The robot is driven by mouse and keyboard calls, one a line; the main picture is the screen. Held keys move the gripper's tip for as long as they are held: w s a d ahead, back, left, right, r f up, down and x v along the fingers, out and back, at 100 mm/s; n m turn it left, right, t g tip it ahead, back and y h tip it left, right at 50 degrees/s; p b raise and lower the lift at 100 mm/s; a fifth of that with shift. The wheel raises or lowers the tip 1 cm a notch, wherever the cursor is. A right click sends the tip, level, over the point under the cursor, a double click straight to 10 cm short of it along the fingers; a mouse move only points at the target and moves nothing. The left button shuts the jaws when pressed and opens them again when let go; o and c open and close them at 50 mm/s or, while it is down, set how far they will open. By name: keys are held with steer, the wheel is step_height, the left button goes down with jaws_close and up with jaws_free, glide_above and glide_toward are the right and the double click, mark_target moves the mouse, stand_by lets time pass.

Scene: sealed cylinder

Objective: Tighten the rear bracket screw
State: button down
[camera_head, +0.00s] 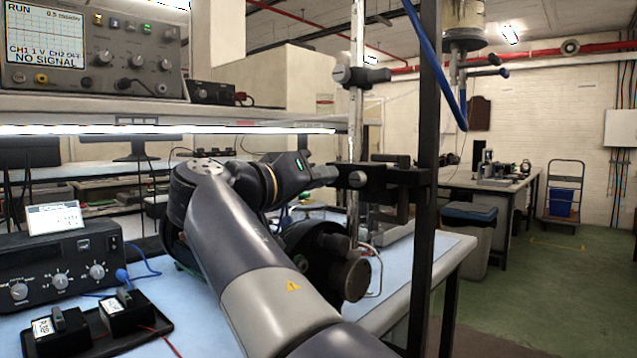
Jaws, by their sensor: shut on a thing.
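A vertical metal rod (355,120) carries an upper black clamp (361,77) and a lower black bracket (395,178). The part between the jaws is small and mostly hidden, and looks like the bracket screw. I cannot see how far the screw is turned.
A dark upright post (430,200) stands just right of the rod. A shelf with an oscilloscope (90,50) is at upper left. A black power unit (60,270) and a tray (150,338) with two black boxes are on the bench at left. Open floor (540,280) is at right.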

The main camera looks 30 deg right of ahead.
steer(key=shift+a+f, duration=0.1)
steer(key=c, duration=1.2)
jaws_free()
steer(key=shift+c, duration=0.2)
steer(key=shift+a, duration=0.15)
steer(key=p+v, duration=0.1)
steer(key=v, duration=0.9)
steer(key=shift+a+p, duration=0.3)
steer(key=shift+s+d, duration=0.1)
steer(key=shift+s, duration=0.05)
